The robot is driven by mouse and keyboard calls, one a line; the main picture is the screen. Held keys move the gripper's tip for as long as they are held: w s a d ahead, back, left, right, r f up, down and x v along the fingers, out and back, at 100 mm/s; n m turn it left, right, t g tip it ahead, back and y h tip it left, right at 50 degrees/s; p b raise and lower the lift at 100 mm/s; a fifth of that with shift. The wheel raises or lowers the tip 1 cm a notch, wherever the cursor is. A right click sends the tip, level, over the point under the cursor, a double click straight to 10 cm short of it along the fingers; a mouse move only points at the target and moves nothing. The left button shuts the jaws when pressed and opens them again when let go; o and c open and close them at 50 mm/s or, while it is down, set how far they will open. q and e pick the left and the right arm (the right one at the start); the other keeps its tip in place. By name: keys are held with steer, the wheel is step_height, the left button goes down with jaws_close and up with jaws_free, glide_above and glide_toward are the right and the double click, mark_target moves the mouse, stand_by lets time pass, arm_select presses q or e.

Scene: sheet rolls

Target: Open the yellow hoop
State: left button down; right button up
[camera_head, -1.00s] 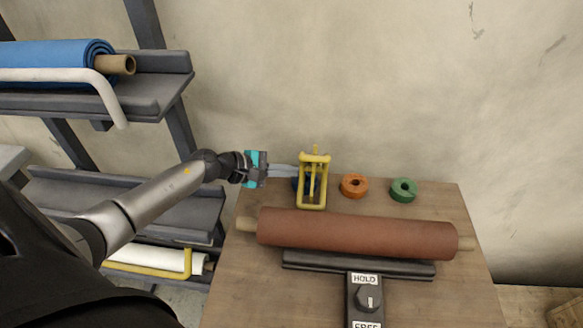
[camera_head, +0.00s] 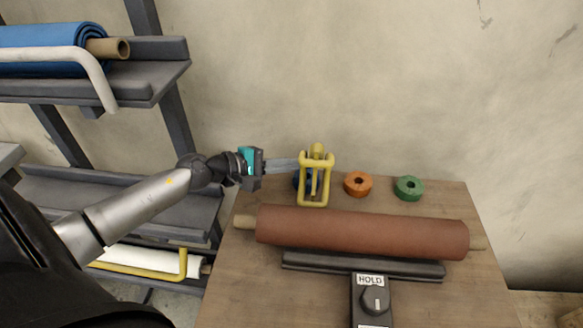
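A yellow hoop (camera_head: 183,264) shows as a bent bar in front of the white roll (camera_head: 150,259) on the low shelf at lower left. A yellow frame (camera_head: 328,181) with an upright part at its top stands on the table's back left. My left gripper (camera_head: 291,165) reaches in from the left with its fingertips close beside this frame's upper left side. I cannot tell whether they touch it. Its fingers overlap in this view, so their gap is hidden. My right gripper is not in view.
A blue ring (camera_head: 300,181) sits partly hidden behind the yellow frame. An orange ring (camera_head: 358,184) and green ring (camera_head: 409,188) lie to the right. A red-brown roll (camera_head: 360,233) spans the wooden table (camera_head: 245,285) above a knob (camera_head: 375,299) marked HOLD. A blue roll (camera_head: 45,48) lies on the upper shelf.

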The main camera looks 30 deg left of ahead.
arm_select(q)
steer(key=shift+s, duration=0.1)
stand_by(0.3)
steer(key=v, duration=1.5)
steer(key=shift+p, duration=0.3)
